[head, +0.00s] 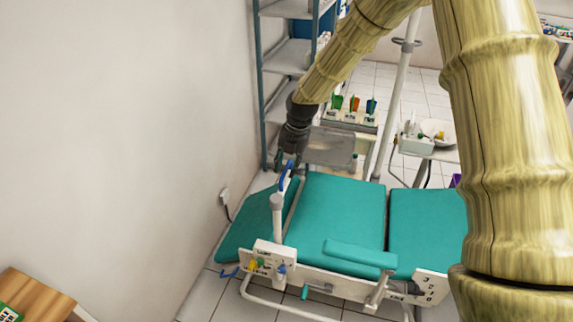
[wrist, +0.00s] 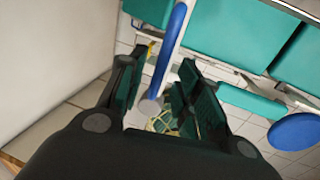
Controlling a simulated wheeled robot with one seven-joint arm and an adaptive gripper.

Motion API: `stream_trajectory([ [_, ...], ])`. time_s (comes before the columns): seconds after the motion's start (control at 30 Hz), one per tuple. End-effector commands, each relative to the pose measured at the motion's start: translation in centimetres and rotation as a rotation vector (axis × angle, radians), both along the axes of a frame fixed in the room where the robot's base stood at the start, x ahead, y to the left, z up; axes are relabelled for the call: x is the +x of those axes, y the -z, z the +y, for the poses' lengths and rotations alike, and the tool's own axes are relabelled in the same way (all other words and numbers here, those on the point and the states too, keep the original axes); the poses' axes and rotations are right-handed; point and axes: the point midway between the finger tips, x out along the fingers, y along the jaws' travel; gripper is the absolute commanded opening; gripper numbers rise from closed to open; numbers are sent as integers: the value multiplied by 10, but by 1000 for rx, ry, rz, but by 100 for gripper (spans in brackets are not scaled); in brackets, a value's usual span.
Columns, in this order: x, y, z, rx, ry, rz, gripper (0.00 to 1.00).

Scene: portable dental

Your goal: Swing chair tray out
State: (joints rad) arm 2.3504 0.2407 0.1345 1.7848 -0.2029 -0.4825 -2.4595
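The teal dental chair (head: 340,215) stands in the middle of the head view. A blue bar-shaped handle (head: 285,177) stands above a pale post (head: 277,215) at the chair's left part. A flat grey metal tray (head: 332,148) lies beyond the chair's far edge; I cannot tell how it joins the chair. My gripper (head: 287,160) is just above the blue handle. In the wrist view my gripper (wrist: 158,88) is open, with the blue handle (wrist: 172,55) running between its fingers. A gap shows on both sides of the handle, so it is not clamped.
A shelf rack (head: 290,55) stands behind my gripper, with the white wall (head: 120,120) to the left. A stand with a white box (head: 416,144) and a pale pole (head: 395,100) are at the right. A blue disc (wrist: 295,131) shows in the wrist view.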

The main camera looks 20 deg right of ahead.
Motion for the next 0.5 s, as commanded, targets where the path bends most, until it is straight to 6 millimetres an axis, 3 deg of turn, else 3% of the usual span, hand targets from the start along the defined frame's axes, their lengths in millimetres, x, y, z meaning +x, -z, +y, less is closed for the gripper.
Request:
stream_trajectory([
  [0.4, 1, 7, 1, 0, 0, 0, 34],
  [0.43, 1, 7, 1, 0, 0, 0, 32],
  [0.5, 1, 7, 1, 0, 0, 0, 19],
])
